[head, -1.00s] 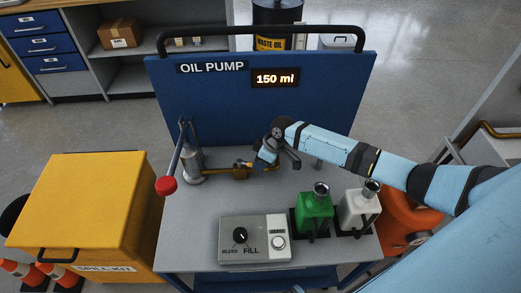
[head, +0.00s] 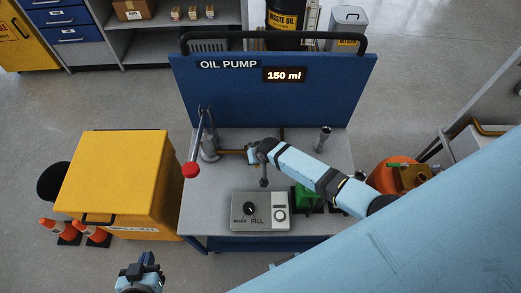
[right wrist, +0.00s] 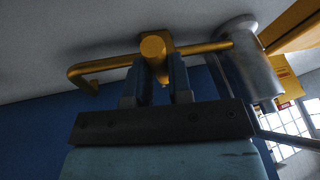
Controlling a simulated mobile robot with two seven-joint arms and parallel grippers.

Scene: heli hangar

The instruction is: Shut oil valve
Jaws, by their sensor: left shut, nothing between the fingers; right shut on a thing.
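The oil pump bench has a blue back panel (head: 275,105) with an "OIL PUMP" label and a display (head: 284,75) reading 150 ml. A metal pump cylinder (head: 209,148) with a red-knobbed lever (head: 191,169) stands at the bench's left. A brass pipe and valve run from it; in the right wrist view the brass valve handle (right wrist: 153,46) sits between my fingers. My right gripper (head: 252,152) is shut on it; it also shows in the right wrist view (right wrist: 158,75). My left gripper (head: 150,262) is shut and empty, low in front of the bench.
A control box (head: 260,211) marked FILL sits at the bench's front. A green bottle (head: 306,196) is partly hidden by my right arm. A yellow spill-kit bin (head: 115,180) and traffic cones (head: 90,233) stand left. An orange container (head: 392,174) stands right.

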